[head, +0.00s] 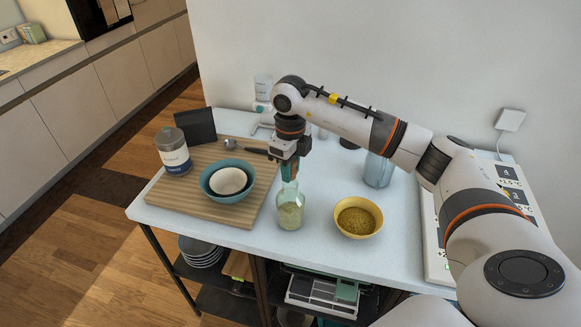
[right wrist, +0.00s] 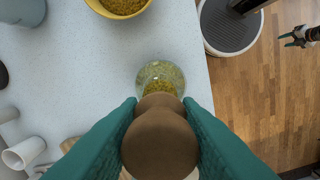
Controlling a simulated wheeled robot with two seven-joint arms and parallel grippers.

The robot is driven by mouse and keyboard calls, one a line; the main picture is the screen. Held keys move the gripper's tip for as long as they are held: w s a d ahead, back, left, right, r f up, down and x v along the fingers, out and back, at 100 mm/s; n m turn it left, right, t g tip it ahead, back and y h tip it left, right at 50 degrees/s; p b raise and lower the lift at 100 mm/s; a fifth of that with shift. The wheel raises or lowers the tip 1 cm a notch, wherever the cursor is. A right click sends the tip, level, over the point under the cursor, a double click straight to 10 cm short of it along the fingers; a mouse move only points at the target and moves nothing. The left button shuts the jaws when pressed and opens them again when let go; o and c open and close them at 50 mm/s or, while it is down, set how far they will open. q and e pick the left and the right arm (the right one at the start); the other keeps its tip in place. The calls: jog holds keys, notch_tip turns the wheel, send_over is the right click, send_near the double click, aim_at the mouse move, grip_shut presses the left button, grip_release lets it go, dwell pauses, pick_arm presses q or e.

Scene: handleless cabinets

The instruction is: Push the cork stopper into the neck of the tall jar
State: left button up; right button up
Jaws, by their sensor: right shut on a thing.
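The tall jar (head: 291,212) is clear glass with pale yellowish contents and stands upright near the table's front edge. My right gripper (head: 290,170) points down directly over its neck, with teal fingers shut on the brown cork stopper (right wrist: 160,147). In the head view the fingers hide the cork, and the fingertips are at the mouth of the jar. In the right wrist view the jar (right wrist: 161,72) shows partly behind the cork; I cannot tell whether the cork touches the neck. My left gripper (right wrist: 290,40) shows small at the right wrist view's right edge; its jaw state is unclear.
A yellow bowl of grains (head: 358,218) stands right of the jar. A wooden board (head: 180,200) at left holds a blue bowl (head: 240,196) and a labelled canister (head: 173,152). A bluish glass jar (head: 378,172) stands behind. Bare table lies between the jar and yellow bowl.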

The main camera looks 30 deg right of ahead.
jog(key=shift+f+b, duration=1.15)
jog(key=shift+f, duration=0.25)
jog(key=o, duration=1)
jog(key=shift+s, duration=0.1)
jog(key=shift+o, duration=0.2)
notch_tip(320, 180, up, 11)
jog(key=b, duration=0.2)
jog(key=shift+r+b, duration=0.1)
jog(key=shift+b, duration=0.2)
jog(key=shift+r, duration=0.55)
